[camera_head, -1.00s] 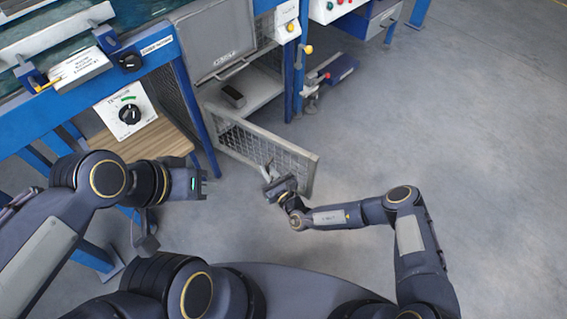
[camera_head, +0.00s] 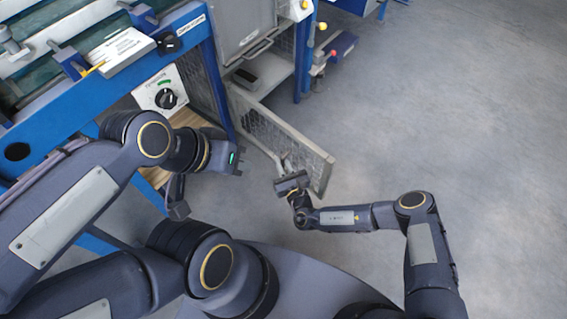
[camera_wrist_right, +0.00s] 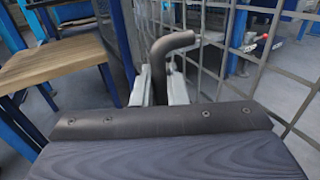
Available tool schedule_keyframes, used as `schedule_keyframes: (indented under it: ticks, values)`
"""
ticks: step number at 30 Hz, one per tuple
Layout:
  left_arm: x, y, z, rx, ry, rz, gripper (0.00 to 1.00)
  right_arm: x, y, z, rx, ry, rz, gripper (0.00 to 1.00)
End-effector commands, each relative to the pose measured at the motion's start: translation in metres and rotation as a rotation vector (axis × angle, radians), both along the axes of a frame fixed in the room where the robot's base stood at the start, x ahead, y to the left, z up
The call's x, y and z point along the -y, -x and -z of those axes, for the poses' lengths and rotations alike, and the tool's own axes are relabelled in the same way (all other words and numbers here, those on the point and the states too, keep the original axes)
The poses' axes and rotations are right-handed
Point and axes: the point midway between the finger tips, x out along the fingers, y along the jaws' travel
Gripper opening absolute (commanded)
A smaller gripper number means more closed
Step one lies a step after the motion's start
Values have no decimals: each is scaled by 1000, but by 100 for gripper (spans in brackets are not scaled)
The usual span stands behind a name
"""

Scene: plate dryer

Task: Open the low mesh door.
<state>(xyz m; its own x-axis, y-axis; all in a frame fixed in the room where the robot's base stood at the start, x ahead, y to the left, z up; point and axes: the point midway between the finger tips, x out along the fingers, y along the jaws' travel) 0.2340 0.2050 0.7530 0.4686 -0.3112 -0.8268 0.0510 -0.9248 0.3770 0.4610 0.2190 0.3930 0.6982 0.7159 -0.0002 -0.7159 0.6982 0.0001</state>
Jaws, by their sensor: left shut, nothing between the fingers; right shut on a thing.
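The low mesh door (camera_head: 300,150) stands swung out from the blue-framed machine, its free end towards me. Its wire grid and frame fill the right of the right wrist view (camera_wrist_right: 210,45). A bent grey handle (camera_wrist_right: 172,45) stands off the door's face. My right gripper (camera_head: 287,170) is at the door's free end; in the wrist view its fingers (camera_wrist_right: 160,85) are closed around the handle. My left gripper (camera_head: 240,160) is shut and empty, left of the door, in front of the machine's leg; its fingertips are hard to make out.
A wooden shelf (camera_wrist_right: 50,65) is left of the door. A control box with a black dial (camera_head: 165,92) hangs above my left arm. Behind the door is an open compartment with a dark object (camera_head: 246,79). The grey floor (camera_head: 450,120) to the right is clear.

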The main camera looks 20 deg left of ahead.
Motion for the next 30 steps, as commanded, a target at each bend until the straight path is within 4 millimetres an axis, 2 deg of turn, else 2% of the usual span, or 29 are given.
schedule_keyframes:
  ticks: [2, 3, 7, 17, 30]
  values:
    - [0, 0, 0, 0, 0, 0, 0, -2, -1, -4, 6, -4, -3, 0]
    - [0, 0, 0, 0, 0, 0, 0, -2, -1, -4, 6, -4, -3, 14]
    - [0, 0, 0, 0, 0, 0, 0, -2, -1, -3, 4, -4, -2, 30]
    - [0, 0, -2, 0, 0, 0, 0, 3, 2, -2, 1, -1, -1, 30]
    - [0, 0, -18, 0, 0, 0, 0, 48, 48, -2, 1, -2, -2, 30]
